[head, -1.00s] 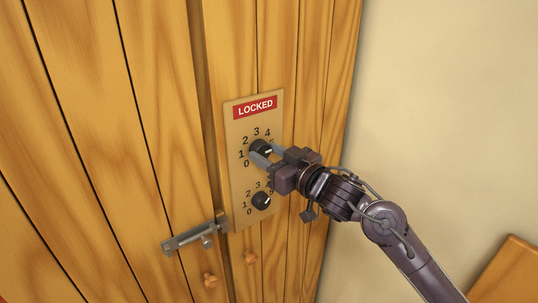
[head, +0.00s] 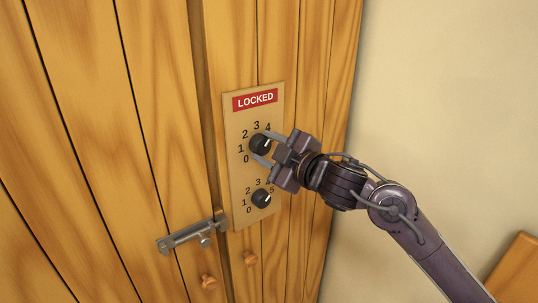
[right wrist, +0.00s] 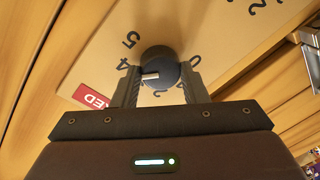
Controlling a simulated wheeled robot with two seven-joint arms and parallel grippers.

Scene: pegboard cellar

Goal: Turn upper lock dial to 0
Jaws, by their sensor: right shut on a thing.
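The upper lock dial (head: 260,145) is a black round knob with a white mark, ringed by numbers from 0 up, on a tan lock plate (head: 236,181). Its mark points right, toward the 4 and 5 side; I cannot tell the exact number. My right gripper (head: 266,147) has one finger above and one below the knob. The right wrist view shows the dial (right wrist: 160,66) pinched between both fingertips, its white mark facing left near the 4. A red LOCKED sign (head: 255,100) tops the plate. My left gripper is not in view.
The lower dial (head: 261,198) sits just below my right gripper, its mark pointing right. The pale wall to the right is bare.

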